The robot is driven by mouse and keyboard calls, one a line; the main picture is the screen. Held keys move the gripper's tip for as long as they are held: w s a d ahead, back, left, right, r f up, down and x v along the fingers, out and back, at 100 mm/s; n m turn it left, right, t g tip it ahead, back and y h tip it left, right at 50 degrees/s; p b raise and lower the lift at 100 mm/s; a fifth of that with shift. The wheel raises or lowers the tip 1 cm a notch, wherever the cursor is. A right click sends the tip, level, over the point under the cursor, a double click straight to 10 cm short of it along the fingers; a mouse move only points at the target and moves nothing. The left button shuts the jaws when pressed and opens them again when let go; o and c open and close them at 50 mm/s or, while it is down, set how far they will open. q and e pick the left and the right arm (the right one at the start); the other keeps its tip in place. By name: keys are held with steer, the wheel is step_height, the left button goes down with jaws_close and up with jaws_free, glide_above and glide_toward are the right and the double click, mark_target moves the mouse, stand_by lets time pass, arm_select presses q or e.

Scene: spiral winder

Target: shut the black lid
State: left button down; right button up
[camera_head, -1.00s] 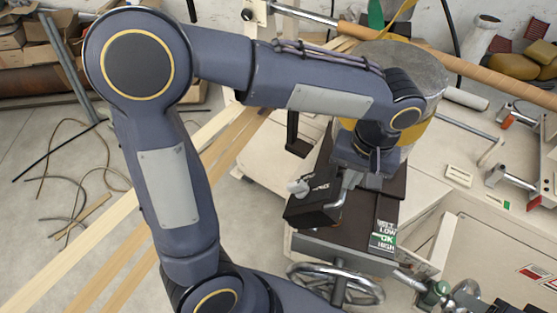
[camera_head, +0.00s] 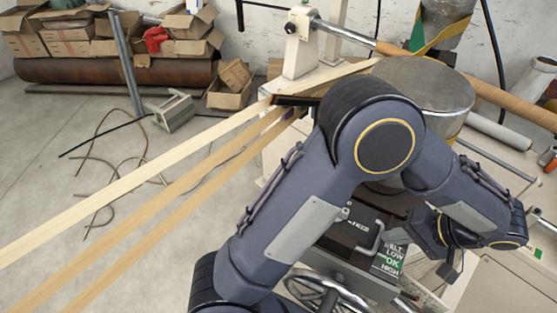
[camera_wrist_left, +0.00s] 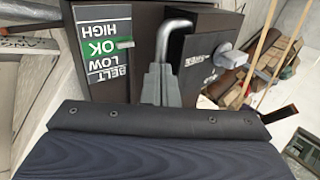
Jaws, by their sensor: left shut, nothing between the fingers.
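The black lid (camera_head: 348,244) is a dark panel on a grey housing, with a belt label (camera_head: 388,261). It looks flat, but I cannot tell whether its edge is fully seated. It also shows upside down in the left wrist view (camera_wrist_left: 143,22). A bent metal handle (camera_head: 375,238) is beside the label. My left gripper (camera_head: 451,268) is to the right of the lid, apart from it in the head view. In the left wrist view its grey fingers (camera_wrist_left: 158,84) are shut and overlap the handle's lower end; contact is unclear. My right gripper is out of view.
A handwheel (camera_head: 325,292) is in front of the housing. A large grey-topped drum (camera_head: 425,84) stands behind it.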

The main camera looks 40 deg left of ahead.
arm_select(q)
steer(key=shift+d+f, duration=0.1)
steer(key=shift+f, duration=0.5)
steer(key=shift+d+f+b, duration=0.15)
steer(key=shift+f+b, duration=0.1)
steer(key=shift+b, duration=0.05)
steer(key=shift+f, duration=0.1)
